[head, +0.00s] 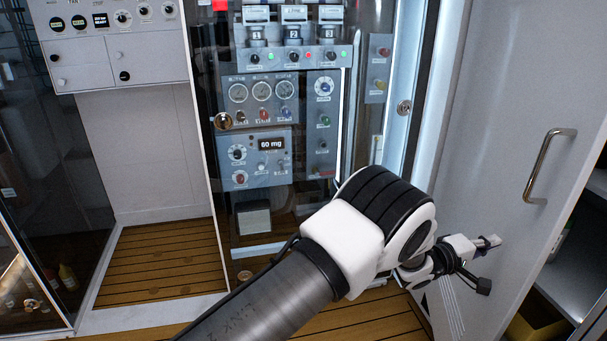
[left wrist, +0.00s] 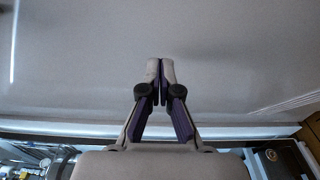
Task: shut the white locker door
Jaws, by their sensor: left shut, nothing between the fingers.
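The white locker door (head: 490,150) stands open at the right of the head view, with a metal bar handle (head: 550,165) on its face. My left arm reaches across from the lower left. My left gripper (head: 490,241) is shut and empty, in front of the lower part of the door. In the left wrist view the shut fingertips (left wrist: 160,66) point at the pale door surface (left wrist: 230,50), which fills most of the picture. I cannot tell whether the fingertips touch the door. My right gripper is not in view.
The fill panel (head: 262,90) with gauges and knobs stands behind glass at the centre. A round lock (head: 404,107) sits on the frame left of the door. An empty bay with a slatted wooden floor (head: 160,262) lies at the left. Shelves (head: 580,260) show beyond the door.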

